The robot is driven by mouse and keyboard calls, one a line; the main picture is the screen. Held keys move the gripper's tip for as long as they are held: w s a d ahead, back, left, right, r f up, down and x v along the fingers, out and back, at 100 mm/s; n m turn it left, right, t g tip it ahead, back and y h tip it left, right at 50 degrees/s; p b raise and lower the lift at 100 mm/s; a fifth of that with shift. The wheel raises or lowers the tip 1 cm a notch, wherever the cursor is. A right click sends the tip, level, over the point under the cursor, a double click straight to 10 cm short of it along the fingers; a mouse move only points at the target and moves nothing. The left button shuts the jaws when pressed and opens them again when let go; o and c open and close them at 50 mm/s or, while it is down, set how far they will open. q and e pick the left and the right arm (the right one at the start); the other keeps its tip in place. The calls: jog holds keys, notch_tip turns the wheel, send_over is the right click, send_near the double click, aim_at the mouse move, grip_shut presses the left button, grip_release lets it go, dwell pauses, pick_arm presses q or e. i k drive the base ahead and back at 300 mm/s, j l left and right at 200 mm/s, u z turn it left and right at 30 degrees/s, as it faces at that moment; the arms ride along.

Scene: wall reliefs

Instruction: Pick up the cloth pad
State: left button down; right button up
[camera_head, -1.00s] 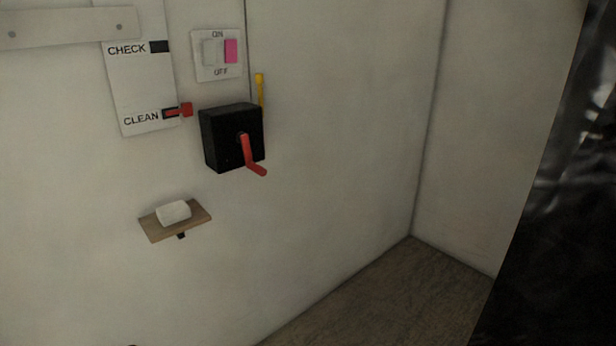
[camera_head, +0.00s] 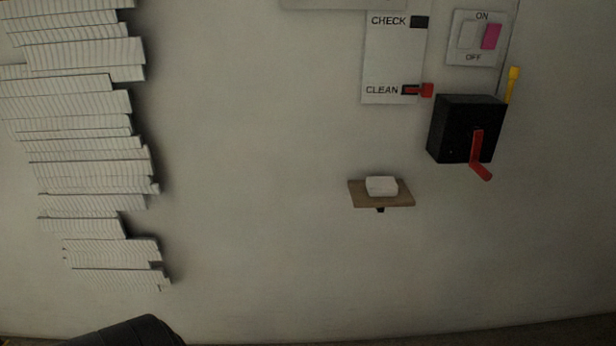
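The cloth pad (camera_head: 382,186) is a small white block with rounded edges. It lies on a small brown wooden shelf (camera_head: 364,198) fixed to the wall, right of the middle of the head view. Nothing touches the pad except the shelf under it. Neither of my grippers shows in the view. A dark rounded shape (camera_head: 135,332) shows at the bottom left edge; I cannot tell which part it is.
Right of the shelf, a black box (camera_head: 455,128) with a red crank handle (camera_head: 477,150) sticks out from the wall. Above are a CHECK/CLEAN panel (camera_head: 385,55) with a red lever and an ON/OFF switch (camera_head: 467,38). Stacked white ridged slabs (camera_head: 75,130) project at left. Wall between is bare.

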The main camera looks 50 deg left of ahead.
aim_at(376, 186)
jog(key=u, duration=1)
jog(key=z, duration=3.6)
jog(key=u, duration=3.6)
jog(key=i+j+u, duration=0.15)
jog(key=i+j, duration=0.2)
